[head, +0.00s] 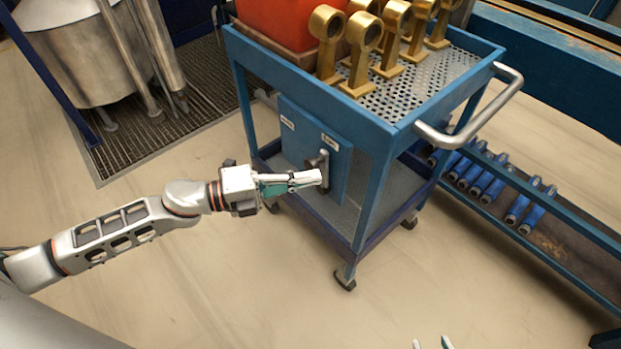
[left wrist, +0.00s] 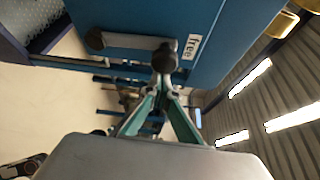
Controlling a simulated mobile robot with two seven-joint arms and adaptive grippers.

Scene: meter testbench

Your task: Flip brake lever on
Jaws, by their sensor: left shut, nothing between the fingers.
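The brake lever (head: 325,169) is on the blue panel (head: 299,140) on the side of the cart. In the left wrist view the lever (left wrist: 132,42) is a grey bar with a dark knob (left wrist: 165,57) at one end and a dark round end at the other. The knob end lies beside a white label (left wrist: 192,46) reading "free". My left gripper (head: 319,178) is shut and empty, its tips at the lever in the head view. In the left wrist view its tips (left wrist: 163,88) are just below the knob; contact is unclear. My right gripper (head: 432,344) shows only two separated tips.
The blue cart (head: 376,140) carries a red bin (head: 283,22) and several brass pieces (head: 361,45). Its grey handle (head: 474,120) sticks out right. A metal tank (head: 72,50) stands left. A rack of blue parts (head: 490,183) is right. The front floor is clear.

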